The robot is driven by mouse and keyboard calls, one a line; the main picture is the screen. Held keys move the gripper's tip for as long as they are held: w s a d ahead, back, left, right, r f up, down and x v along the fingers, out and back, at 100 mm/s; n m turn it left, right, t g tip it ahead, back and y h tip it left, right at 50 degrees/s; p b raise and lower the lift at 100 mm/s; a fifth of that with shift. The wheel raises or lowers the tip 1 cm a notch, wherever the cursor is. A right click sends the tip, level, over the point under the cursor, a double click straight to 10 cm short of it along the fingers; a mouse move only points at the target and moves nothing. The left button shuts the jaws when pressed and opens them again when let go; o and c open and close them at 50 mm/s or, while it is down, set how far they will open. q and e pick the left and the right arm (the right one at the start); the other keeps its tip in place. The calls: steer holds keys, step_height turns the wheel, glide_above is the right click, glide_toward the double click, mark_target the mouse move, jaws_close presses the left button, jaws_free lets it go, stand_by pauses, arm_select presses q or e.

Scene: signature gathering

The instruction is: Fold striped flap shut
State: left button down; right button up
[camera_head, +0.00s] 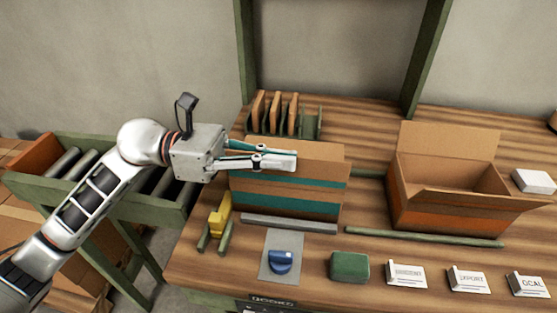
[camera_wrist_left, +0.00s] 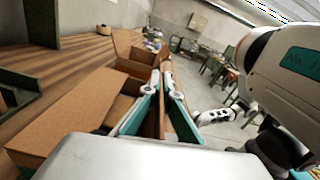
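The striped box (camera_head: 290,209) stands on the bench at centre, with teal bands across its brown front. Its striped flap (camera_head: 245,168) stands up along the front. My left gripper (camera_head: 295,159) reaches in from the left at the flap's top edge, one finger on each side. In the left wrist view the fingers (camera_wrist_left: 162,78) are close together on a thin upright cardboard panel (camera_wrist_left: 162,105), which looks like the flap. The fingers hide part of its edge. My right arm (camera_wrist_left: 265,85) shows at the right of that view; its fingers cannot be made out.
An open orange-banded box (camera_head: 430,215) stands to the right. A rack of upright panels (camera_head: 275,113) is behind. In front lie a grey bar (camera_head: 288,223), a blue stamp (camera_head: 280,262), a green block (camera_head: 349,266) and several white cards (camera_head: 406,273). Roller trays (camera_head: 140,215) are at left.

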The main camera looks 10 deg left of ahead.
arm_select(q)
steer(key=shift+w+n, duration=0.2)
steer(key=shift+n, duration=0.2)
steer(key=c, duration=2.3)
jaws_free()
steer(key=shift+c, duration=0.2)
steer(key=shift+a, duration=0.1)
arm_select(e)
steer(key=shift+s, duration=0.15)
arm_select(q)
steer(key=a, duration=1.2)
